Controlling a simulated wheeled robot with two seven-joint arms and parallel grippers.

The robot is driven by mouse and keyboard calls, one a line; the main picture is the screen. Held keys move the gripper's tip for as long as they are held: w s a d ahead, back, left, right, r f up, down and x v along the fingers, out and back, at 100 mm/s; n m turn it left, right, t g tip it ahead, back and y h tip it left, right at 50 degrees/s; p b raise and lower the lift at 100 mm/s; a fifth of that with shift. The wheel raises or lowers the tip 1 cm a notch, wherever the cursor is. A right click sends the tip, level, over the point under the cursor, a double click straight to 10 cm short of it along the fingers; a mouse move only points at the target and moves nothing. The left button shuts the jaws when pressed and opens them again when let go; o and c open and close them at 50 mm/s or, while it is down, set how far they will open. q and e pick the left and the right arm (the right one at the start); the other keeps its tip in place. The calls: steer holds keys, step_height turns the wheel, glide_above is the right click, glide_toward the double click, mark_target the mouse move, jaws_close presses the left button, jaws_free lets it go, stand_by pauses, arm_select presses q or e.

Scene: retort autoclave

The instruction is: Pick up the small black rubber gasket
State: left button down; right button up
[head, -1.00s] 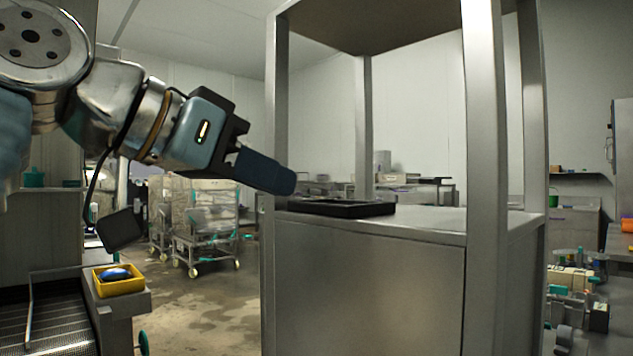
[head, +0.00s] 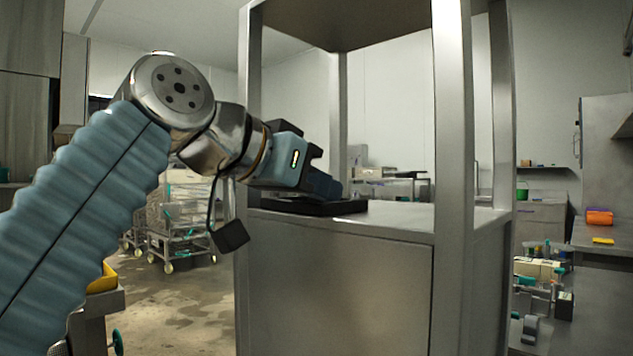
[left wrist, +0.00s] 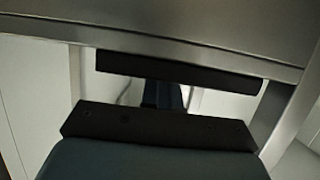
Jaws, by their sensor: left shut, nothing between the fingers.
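A low black tray (head: 350,208) lies on the steel cabinet top (head: 400,216) in the head view. My left gripper (head: 328,186) reaches in from the left between the cabinet posts, its fingers close above the tray; I cannot tell whether they touch it. The fingers are shut with nothing between them. In the left wrist view the shut fingers (left wrist: 163,96) point toward a dark bar (left wrist: 180,72), which looks like the tray's edge. I cannot make out a small black gasket in either view; the tray's inside is mostly hidden. My right gripper is not in view.
Steel posts (head: 453,120) and a top panel (head: 350,18) frame the cabinet around the arm. Wheeled racks (head: 180,235) stand behind on the left. A side table (head: 610,238) on the right carries an orange item (head: 599,217). The cabinet top right of the tray is clear.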

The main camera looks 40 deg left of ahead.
mark_target(304, 204)
arm_select(q)
steer(key=s, duration=0.3)
steer(key=shift+s+a+b, duration=0.25)
steer(key=shift+s+b, duration=0.05)
